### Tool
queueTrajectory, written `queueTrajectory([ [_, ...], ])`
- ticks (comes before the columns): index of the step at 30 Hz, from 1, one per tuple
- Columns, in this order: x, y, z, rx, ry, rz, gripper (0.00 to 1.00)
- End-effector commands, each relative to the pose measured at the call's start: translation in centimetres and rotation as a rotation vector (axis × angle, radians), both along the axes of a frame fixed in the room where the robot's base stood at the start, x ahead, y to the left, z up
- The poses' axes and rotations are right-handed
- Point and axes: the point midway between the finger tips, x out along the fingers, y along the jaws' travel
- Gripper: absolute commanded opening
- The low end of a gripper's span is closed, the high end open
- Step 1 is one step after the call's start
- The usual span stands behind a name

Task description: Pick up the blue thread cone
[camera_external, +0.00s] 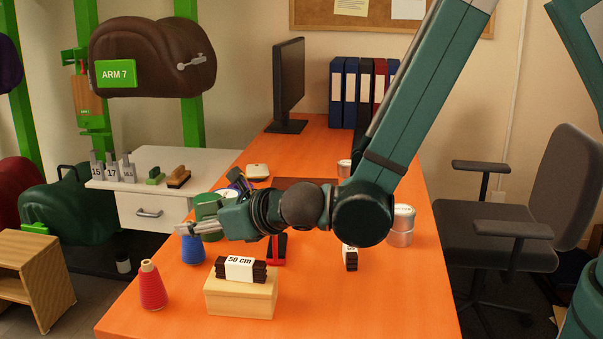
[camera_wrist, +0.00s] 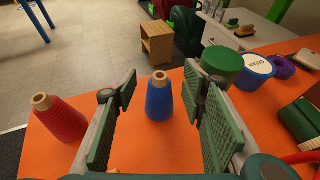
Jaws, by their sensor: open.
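The blue thread cone (camera_wrist: 159,98) stands upright on the orange table, with a tan tip. In the wrist view it shows between the two fingers of my gripper (camera_wrist: 160,115), beyond their tips or level with them; I cannot tell which. In the external view the blue cone (camera_external: 192,249) is partly hidden under my gripper (camera_external: 182,229), which is open, empty and pointing left. The fingers show gaps on both sides of the cone.
A red thread cone (camera_external: 152,286) stands left of the blue one. A wooden box (camera_external: 241,297) with dark strips is in front. The table's edge is near.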

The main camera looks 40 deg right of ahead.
Motion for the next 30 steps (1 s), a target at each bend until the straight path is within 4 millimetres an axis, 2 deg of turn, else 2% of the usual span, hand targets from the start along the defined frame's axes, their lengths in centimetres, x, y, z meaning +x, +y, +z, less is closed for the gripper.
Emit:
queueTrajectory([
  [3,1.3,0.5,-0.7,0.001,0.0,0.0,0.42],
  [9,2.6,1.1,-1.2,-0.001,0.0,0.0,0.42],
  [27,2.8,1.1,-1.2,0.0,0.0,0.0,0.42],
  [30,2.8,1.1,-1.2,-0.001,0.0,0.0,0.28],
])
